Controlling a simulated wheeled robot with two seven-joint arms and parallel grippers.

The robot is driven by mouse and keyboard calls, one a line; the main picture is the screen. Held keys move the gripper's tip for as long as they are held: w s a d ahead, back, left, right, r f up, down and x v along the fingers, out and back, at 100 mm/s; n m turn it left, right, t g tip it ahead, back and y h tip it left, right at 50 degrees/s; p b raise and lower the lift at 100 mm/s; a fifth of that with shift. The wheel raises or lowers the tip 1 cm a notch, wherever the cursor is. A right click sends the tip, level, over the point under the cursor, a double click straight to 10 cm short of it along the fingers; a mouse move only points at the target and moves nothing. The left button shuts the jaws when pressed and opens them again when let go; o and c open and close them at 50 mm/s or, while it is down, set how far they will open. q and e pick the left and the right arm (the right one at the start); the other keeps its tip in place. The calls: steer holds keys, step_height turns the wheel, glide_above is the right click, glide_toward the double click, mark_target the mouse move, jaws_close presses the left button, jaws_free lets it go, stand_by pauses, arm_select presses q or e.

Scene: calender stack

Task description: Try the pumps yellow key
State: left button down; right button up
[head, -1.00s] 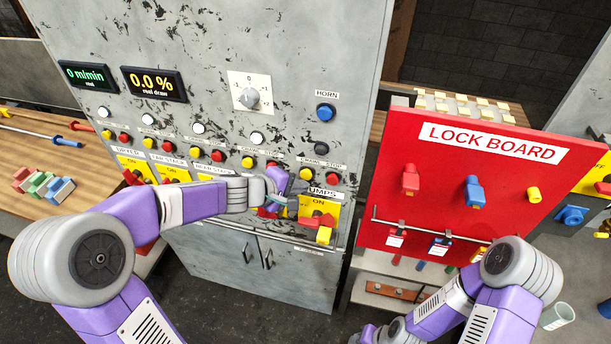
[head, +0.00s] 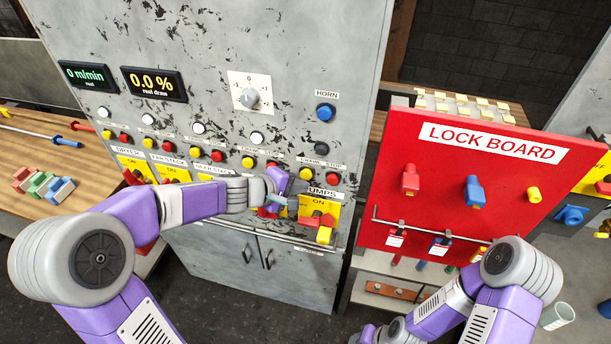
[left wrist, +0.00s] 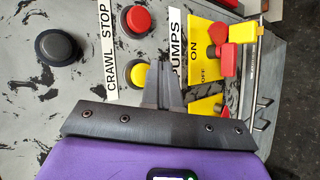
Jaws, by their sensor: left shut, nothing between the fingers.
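The yellow pumps switch plate (head: 332,209), marked ON and OFF, is at the lower right of the grey cabinet; it also shows in the left wrist view (left wrist: 205,50). A red handle (left wrist: 218,33) is on the plate. A yellow block-like piece (head: 324,235), which may be the key or a lock, sits at its lower edge beside red parts; it is clearer in the left wrist view (left wrist: 243,33). My left gripper (left wrist: 163,72) is shut and empty, its fingers beside the PUMPS label, apart from the yellow piece.
A red lock board (head: 500,215) stands right of the cabinet with red, blue and yellow pieces on it. A rail (head: 265,236) runs under the switches. Crawl and stop buttons (head: 306,174) are just above the pumps plate. My right arm is in front of the board.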

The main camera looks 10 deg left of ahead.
arm_select(q)
steer(key=shift+w, duration=0.1)
steer(key=shift+w, duration=0.35)
steer(key=shift+w, duration=0.5)
stand_by(0.8)
steer(key=shift+s, duration=0.15)
steer(key=shift+s+b, duration=0.5)
steer(key=shift+s, duration=0.3)
steer(key=shift+s+a+b, duration=0.1)
steer(key=shift+s+b, duration=0.65)
steer(key=shift+s, duration=1.8)
steer(key=shift+f, duration=0.1)
